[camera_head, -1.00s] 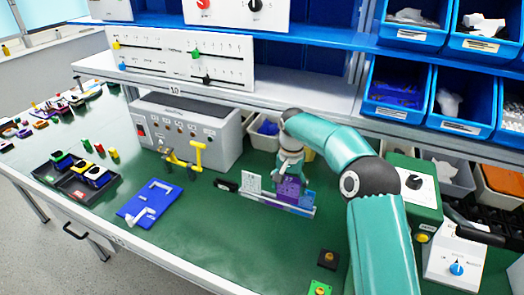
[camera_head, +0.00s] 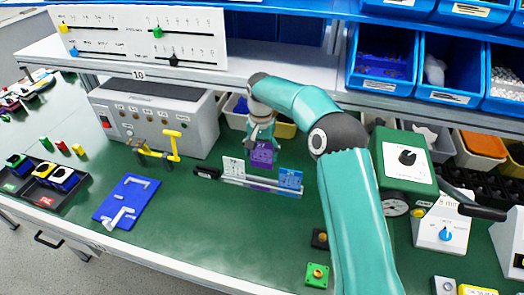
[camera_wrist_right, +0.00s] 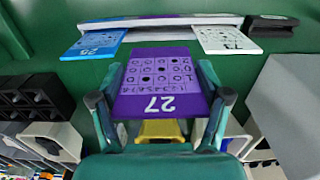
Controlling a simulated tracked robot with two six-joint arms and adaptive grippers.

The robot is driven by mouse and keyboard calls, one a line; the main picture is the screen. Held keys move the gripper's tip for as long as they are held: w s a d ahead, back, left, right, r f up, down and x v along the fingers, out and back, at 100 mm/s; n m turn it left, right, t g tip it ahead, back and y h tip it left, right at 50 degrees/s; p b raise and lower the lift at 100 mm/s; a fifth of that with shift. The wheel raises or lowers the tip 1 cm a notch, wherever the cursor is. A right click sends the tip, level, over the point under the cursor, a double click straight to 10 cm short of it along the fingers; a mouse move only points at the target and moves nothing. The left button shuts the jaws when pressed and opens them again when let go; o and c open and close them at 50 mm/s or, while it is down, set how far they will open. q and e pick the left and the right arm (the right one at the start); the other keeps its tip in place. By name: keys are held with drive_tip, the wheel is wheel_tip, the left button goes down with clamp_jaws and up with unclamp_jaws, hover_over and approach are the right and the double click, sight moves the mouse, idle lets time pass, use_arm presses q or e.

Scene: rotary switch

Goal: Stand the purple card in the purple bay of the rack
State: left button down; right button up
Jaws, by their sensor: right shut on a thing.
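The purple card (camera_head: 262,155), marked 27, is held by my right gripper (camera_head: 260,138). In the right wrist view the card (camera_wrist_right: 158,82) lies between the two fingers, and green bench shows between its far edge and the rack. The rack (camera_head: 245,183) is a low strip with a white card (camera_head: 233,168) at its left and a blue card (camera_head: 291,178) at its right. The rack's purple bay (camera_head: 260,186) is between them, below the held card. It also shows in the right wrist view (camera_wrist_right: 165,25). My left gripper is not in view.
A black block (camera_head: 206,172) is at the rack's left end. A grey control box (camera_head: 155,115) stands behind left, a blue board (camera_head: 127,203) lies left, and a green-topped device (camera_head: 402,165) stands right. The green bench in front of the rack is clear.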

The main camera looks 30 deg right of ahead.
sight(261, 164)
drive_tip(key=shift+f+b, duration=1.75)
drive_tip(key=shift+f, duration=1.1)
drive_tip(key=shift+s+f+b, duration=0.1)
drive_tip(key=shift+f+b, duration=0.8)
drive_tip(key=shift+f, duration=0.9)
drive_tip(key=o, duration=1.3)
drive_tip(key=shift+c, duration=0.2)
drive_tip(key=shift+r, duration=0.15)
wheel_tip(261, 164, up, 12)
drive_tip(key=shift+f, duration=0.15)
